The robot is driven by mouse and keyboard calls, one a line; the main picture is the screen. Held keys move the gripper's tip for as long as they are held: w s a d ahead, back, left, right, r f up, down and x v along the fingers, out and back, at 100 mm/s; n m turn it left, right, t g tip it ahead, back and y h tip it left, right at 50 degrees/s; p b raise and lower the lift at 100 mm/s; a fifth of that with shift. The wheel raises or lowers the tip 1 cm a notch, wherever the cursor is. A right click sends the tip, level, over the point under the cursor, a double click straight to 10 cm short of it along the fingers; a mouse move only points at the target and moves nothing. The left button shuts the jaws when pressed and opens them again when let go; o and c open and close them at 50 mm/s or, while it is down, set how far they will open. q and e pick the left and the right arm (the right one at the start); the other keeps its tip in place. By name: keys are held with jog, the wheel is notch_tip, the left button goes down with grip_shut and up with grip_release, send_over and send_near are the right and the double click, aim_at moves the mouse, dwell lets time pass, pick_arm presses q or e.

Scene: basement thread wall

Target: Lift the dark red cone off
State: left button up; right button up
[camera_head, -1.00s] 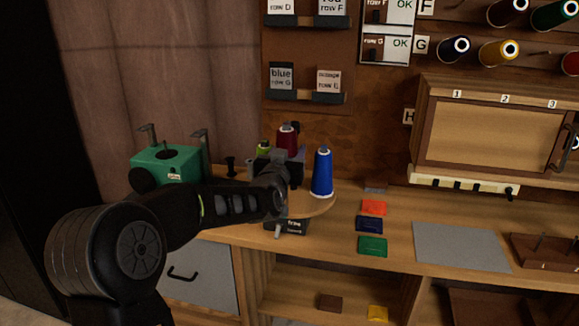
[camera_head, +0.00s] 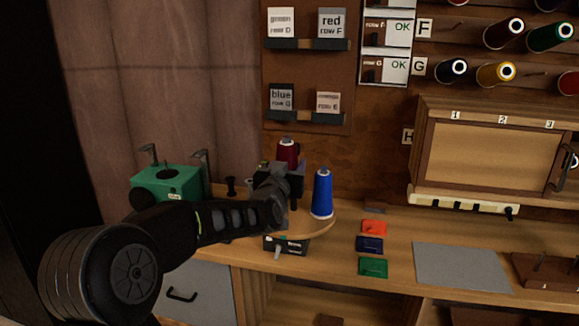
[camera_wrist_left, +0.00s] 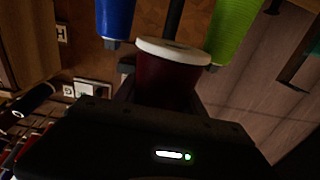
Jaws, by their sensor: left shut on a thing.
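The dark red cone (camera_head: 288,151) shows its top above my left gripper (camera_head: 285,172) in the head view, over the round wooden turntable (camera_head: 318,226). In the left wrist view the dark red cone (camera_wrist_left: 165,78) with its pale rim sits between the fingers, and my left gripper is shut on it. A dark rod shows beyond its pale end; whether the cone is still around it I cannot tell. A blue cone (camera_head: 322,195) stands upright on the turntable, right of the gripper. A green cone (camera_wrist_left: 233,30) shows in the wrist view. My right gripper is not in view.
A green machine (camera_head: 168,187) stands left on the bench. Orange, navy and green flat pieces (camera_head: 373,267) and a grey mat (camera_head: 462,266) lie to the right. A cabinet (camera_head: 490,150) and wall-mounted thread cones (camera_head: 497,75) are at the right.

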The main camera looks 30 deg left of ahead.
pick_arm(q)
jog(key=shift+r+p, duration=0.75)
jog(key=shift+r, duration=0.8)
jog(key=shift+f, duration=0.1)
